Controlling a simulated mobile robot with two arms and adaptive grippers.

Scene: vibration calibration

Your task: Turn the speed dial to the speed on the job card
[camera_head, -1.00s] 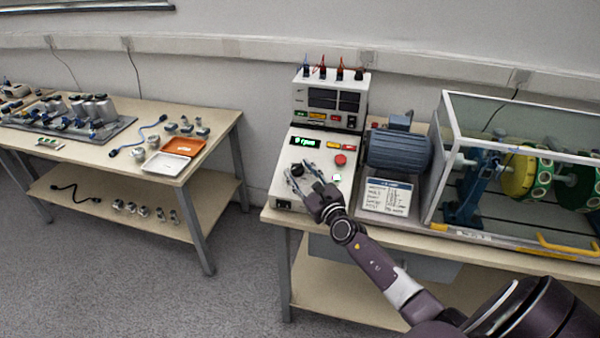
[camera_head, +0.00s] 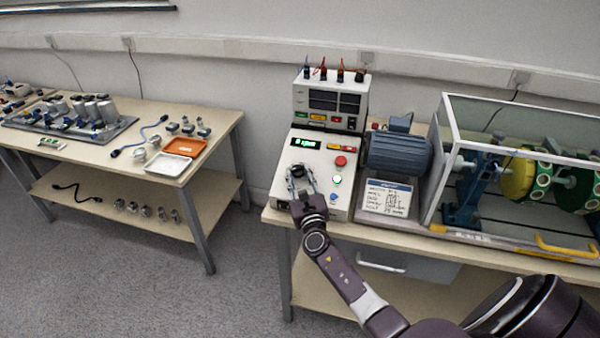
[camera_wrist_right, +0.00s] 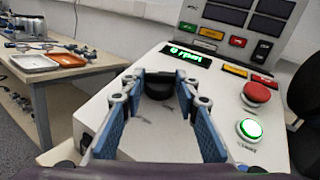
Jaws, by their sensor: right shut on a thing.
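The black speed dial (camera_head: 297,170) is on the sloped white control panel (camera_head: 288,187). It also shows in the right wrist view (camera_wrist_right: 159,87), between my fingertips. My right gripper (camera_head: 301,176) reaches over the panel from the front and is shut on the dial, one finger on each side. The panel's green display (camera_head: 305,143) reads what looks like 0 rpm. The job card (camera_head: 388,196), white with a blue header, stands in front of the motor; its writing is too small to read. My left gripper is not in view.
Right of the dial are a red button (camera_head: 341,161) and a lit green button (camera_head: 337,180). A blue-grey motor (camera_head: 399,152) and a clear-walled rig (camera_head: 440,180) stand to the right. A second table (camera_head: 105,180) with trays and parts is at left.

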